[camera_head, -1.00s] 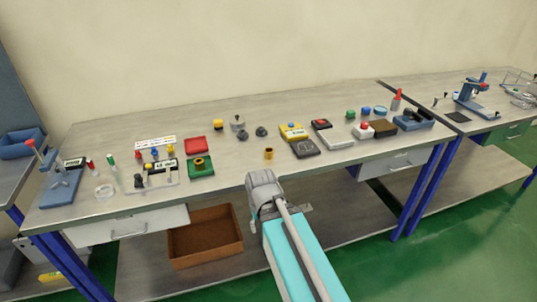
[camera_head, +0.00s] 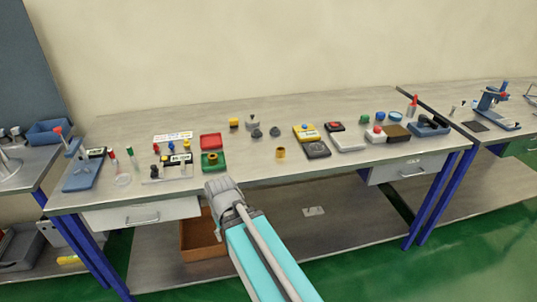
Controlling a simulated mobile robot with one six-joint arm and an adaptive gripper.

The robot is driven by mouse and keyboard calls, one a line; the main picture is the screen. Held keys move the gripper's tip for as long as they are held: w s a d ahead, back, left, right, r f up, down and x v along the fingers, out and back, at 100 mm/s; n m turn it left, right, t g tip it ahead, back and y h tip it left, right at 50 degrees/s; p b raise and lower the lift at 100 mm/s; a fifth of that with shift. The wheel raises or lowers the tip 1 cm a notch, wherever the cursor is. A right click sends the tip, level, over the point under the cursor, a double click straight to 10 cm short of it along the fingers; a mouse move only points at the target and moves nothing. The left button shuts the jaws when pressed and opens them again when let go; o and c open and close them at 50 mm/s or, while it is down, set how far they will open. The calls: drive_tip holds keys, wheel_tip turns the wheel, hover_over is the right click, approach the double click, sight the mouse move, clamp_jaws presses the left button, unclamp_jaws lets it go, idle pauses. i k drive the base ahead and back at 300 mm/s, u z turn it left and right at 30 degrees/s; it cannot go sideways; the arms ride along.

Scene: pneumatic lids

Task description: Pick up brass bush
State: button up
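A small brass-coloured bush (camera_head: 281,153) stands upright on the bare middle of the workbench (camera_head: 330,185), near its front half. A similar brass-coloured ring (camera_head: 212,157) sits in the green part of an open red and green box (camera_head: 212,168). The end of my arm with my gripper (camera_head: 221,186) is at the bench's front edge, left of and nearer than the lone bush, and apart from it. Its fingers cannot be made out, so whether it is open or shut does not show.
Yellow (camera_head: 306,132) and dark (camera_head: 317,150) boxes stand right of the bush. Dark grey knobs (camera_head: 257,134) are behind it. A blue stand (camera_head: 84,174) and small parts fill the left. A brown bin (camera_head: 200,240) is on the shelf below. The bench around the bush is clear.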

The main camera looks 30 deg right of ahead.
sight(281, 152)
drive_tip(key=u, duration=0.6)
drive_tip(key=k, duration=1.15)
drive_tip(key=z, duration=0.6)
drive_tip(key=i, duration=1)
